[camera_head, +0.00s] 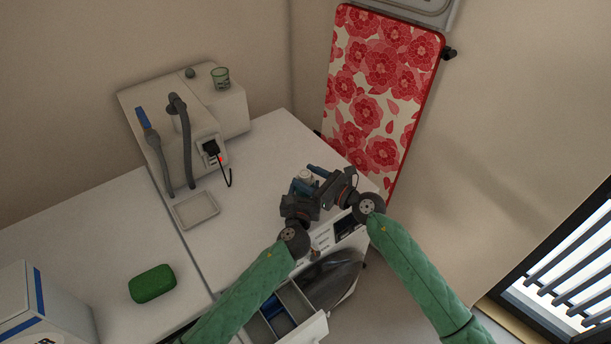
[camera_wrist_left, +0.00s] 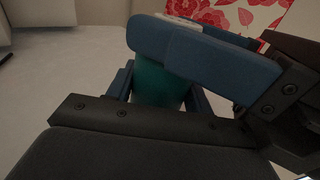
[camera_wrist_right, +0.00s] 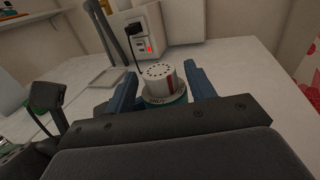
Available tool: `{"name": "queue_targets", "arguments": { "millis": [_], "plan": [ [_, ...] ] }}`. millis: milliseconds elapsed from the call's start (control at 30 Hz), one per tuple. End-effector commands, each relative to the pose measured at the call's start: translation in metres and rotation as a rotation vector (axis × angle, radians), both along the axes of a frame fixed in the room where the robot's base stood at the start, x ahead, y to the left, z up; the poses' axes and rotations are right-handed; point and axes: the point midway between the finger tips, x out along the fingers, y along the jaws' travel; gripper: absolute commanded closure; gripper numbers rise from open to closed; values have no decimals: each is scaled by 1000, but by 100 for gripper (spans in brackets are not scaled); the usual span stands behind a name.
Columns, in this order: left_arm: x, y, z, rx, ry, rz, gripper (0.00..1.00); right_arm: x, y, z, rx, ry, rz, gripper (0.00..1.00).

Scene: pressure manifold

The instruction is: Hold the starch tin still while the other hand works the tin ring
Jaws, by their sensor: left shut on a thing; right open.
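The starch tin (camera_wrist_right: 160,88) stands on the white worktop, with a pale perforated top, a dark lettered band under it and a teal body. Its teal body (camera_wrist_left: 160,85) shows behind the blue fingers in the left wrist view, and its pale top (camera_head: 305,175) in the head view. I cannot tell for sure which band is the tin ring. My left gripper (camera_head: 298,188) is shut on the tin's body. My right gripper (camera_wrist_right: 160,72) is open, its fingers on either side of the tin's top with visible gaps. It also shows in the head view (camera_head: 316,179).
A beige machine (camera_head: 178,122) with hoses and a small tray (camera_head: 196,210) stands at the back. A green sponge-like block (camera_head: 152,283) lies at left. A floral ironing board (camera_head: 380,90) leans on the wall. An open drawer (camera_head: 290,318) is below the worktop's front edge.

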Motion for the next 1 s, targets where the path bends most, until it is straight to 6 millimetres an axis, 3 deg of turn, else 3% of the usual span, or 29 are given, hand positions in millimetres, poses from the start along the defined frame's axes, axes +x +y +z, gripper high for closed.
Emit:
{"name": "queue_targets", "arguments": {
  "millis": [500, 700, 1000],
  "plan": [
    [0, 0, -1, 1, 1, 1, 73, -52, -74, -2, -3, 2, -1, 45],
    [0, 0, -1, 1, 1, 1, 73, -61, -87, -1, -2, 0, -1, 45],
    [0, 0, -1, 1, 1, 1, 73, -62, -88, -1, -1, 1, -1, 45]
  ]
}}
